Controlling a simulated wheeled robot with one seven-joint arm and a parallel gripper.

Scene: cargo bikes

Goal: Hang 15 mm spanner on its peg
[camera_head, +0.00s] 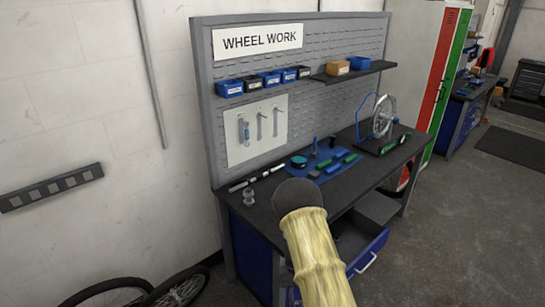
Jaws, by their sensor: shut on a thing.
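A white tool board (251,147) is fixed to the lower left of the grey pegboard. Several slim spanner-like shapes run upright on it; the left one (246,132) looks bluish. They are too small to tell real spanners from outlines, or to read any size. I cannot make out the 15 mm spanner or its peg. My arm, in a pale yellow cover with a dark rounded end, rises in front of the bench's front edge. My gripper and whatever it holds do not show.
The dark bench top (262,207) carries a blue mat (326,172) with small tools and a wheel in a stand (383,118). A shelf (354,72) juts out above. A blue drawer (367,254) stands open. Bicycle wheels (178,290) lie at lower left.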

